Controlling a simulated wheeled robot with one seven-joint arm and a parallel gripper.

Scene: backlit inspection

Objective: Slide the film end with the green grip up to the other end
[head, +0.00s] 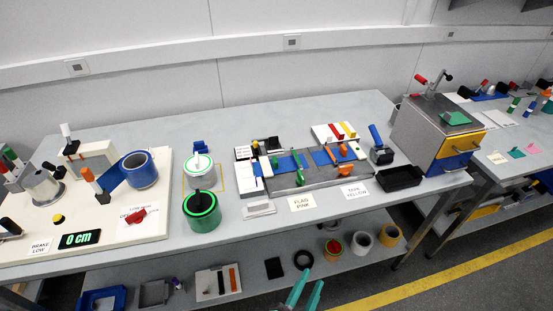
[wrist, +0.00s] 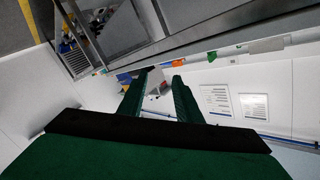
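Two blue film ends lie on a grey splicing block (head: 310,178) in the middle of the bench. The left film end (head: 285,164) has an upright green grip (head: 299,172) near its right edge. The right film end (head: 322,157) has an orange grip (head: 342,150). A strip of the block shows between the two ends, so they look apart. My gripper (head: 312,277) is at the bottom of the head view, in front of the bench and away from the film. Its green fingers (wrist: 163,76) are spread and empty in the wrist view, where the film cannot be made out.
A green-rimmed can (head: 202,213) stands left of the block, with a blue roll (head: 140,169) farther left. A black tray (head: 401,178) and a drawer cabinet (head: 437,135) stand to the right. Labels (head: 302,203) lie along the front. Rolls and boxes fill the lower shelf.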

